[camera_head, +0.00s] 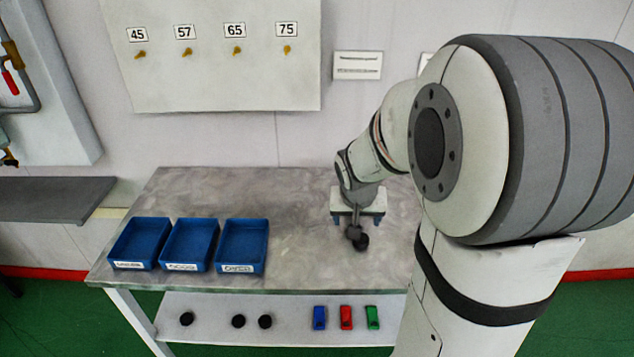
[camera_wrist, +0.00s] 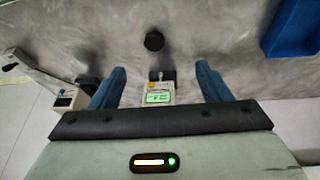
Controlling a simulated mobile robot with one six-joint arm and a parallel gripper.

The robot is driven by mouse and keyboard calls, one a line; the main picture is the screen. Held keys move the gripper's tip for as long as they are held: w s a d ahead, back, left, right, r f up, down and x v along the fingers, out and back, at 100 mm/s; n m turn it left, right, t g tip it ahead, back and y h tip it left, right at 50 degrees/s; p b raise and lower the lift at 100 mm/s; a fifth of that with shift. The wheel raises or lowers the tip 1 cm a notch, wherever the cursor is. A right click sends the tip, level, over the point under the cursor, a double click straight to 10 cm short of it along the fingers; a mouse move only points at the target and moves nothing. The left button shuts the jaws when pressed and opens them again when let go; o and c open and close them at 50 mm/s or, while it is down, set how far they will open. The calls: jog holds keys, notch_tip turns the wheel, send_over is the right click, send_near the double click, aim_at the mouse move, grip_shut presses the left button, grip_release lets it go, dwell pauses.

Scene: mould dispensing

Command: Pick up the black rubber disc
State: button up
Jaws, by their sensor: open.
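A black rubber disc (camera_wrist: 154,41) lies on the grey tabletop in the wrist view, beyond my fingertips and roughly in line with the gap between them. A dark round shape that looks like it (camera_head: 361,242) shows just below my gripper (camera_head: 357,219) in the head view. My gripper (camera_wrist: 161,70) is open, its two blue fingers wide apart and not touching the disc. A small device with a green display (camera_wrist: 158,98) shows in the gap between the fingers. The head view does not show clearly how high the fingers are above the table.
Three blue trays (camera_head: 191,222) stand on the table's left part; one tray (camera_wrist: 297,25) shows in the wrist view. Another lever device (camera_wrist: 64,97) is at left. A lower shelf (camera_head: 215,300) holds three black discs and blue, red and green items. The tabletop between trays and gripper is clear.

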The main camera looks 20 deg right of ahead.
jog(key=w+d+f, duration=0.2)
jog(key=w+f, duration=0.1)
jog(key=f, duration=0.3)
jog(key=w+d+f+m+b, duration=0.1)
jog(key=w+d+f, duration=0.1)
jog(key=f, duration=0.4)
jog(key=w+d+f+m+b, duration=0.1)
jog(key=w+d+f, duration=0.2)
jog(key=f, duration=0.4)
jog(key=shift+w, duration=0.9)
jog(key=shift+r, duration=0.1)
jog(key=shift+c, duration=0.3)
jog(key=c, duration=1)
notch_tip(320, 180, up, 10)
jog(key=p, duration=0.3)
